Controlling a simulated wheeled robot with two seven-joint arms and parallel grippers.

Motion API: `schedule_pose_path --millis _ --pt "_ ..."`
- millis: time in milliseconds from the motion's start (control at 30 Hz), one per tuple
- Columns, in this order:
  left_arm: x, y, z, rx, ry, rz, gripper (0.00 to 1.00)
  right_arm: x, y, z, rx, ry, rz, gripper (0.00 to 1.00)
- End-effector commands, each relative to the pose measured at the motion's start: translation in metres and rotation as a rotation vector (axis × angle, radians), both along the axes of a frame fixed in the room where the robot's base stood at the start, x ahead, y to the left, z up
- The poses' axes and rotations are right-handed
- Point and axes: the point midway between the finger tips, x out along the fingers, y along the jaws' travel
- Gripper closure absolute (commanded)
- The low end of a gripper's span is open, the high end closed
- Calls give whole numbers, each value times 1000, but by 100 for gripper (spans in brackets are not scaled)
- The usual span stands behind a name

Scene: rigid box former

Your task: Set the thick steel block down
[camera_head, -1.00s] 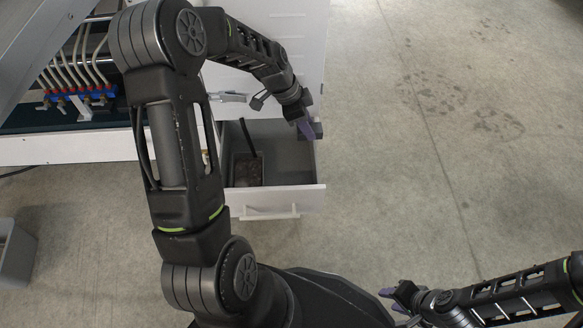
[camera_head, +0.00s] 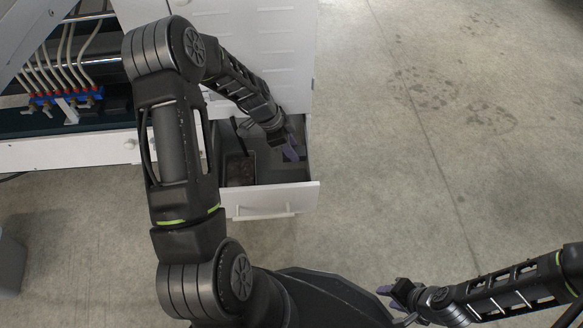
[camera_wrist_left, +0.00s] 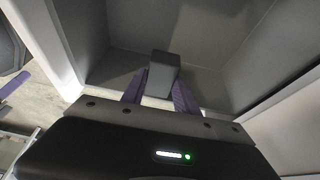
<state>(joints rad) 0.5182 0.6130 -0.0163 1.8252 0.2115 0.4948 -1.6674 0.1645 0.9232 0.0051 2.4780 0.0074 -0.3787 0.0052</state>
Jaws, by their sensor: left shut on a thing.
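The thick steel block (camera_wrist_left: 163,70) is a grey block held between the purple fingers of my left gripper, as the left wrist view shows. In the head view my left gripper (camera_head: 293,150) is inside the open drawer (camera_head: 268,198), near its right wall. In the left wrist view the drawer's grey inside (camera_wrist_left: 205,35) surrounds the block, and I cannot tell whether the block touches the floor. My right gripper (camera_head: 392,297) is apart from everything at the lower right, with its purple fingers spread and empty.
A brown, textured thing (camera_head: 240,170) lies in the left part of the drawer. The white cabinet (camera_head: 270,45) rises behind it. A machine with pale hoses and a blue manifold (camera_head: 65,98) is at the left. A grey bin (camera_head: 10,262) stands far left. The floor at right is clear.

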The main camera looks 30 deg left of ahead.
Motion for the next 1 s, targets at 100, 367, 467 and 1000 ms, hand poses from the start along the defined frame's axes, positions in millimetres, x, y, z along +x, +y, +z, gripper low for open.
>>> schedule_pose_path --millis 100,367,467,1000 --pt "0 0 -28 -1 1 0 100 1 0 -12 -1 -4 -1 64" --pt "1 0 -38 1 -2 0 100 2 1 -14 -1 -6 -2 64" --pt "1 0 -38 1 -2 0 100 2 1 -13 -1 -6 -2 64" --pt "1 0 -84 0 -2 -1 100 5 1 -31 -2 -13 -6 64"
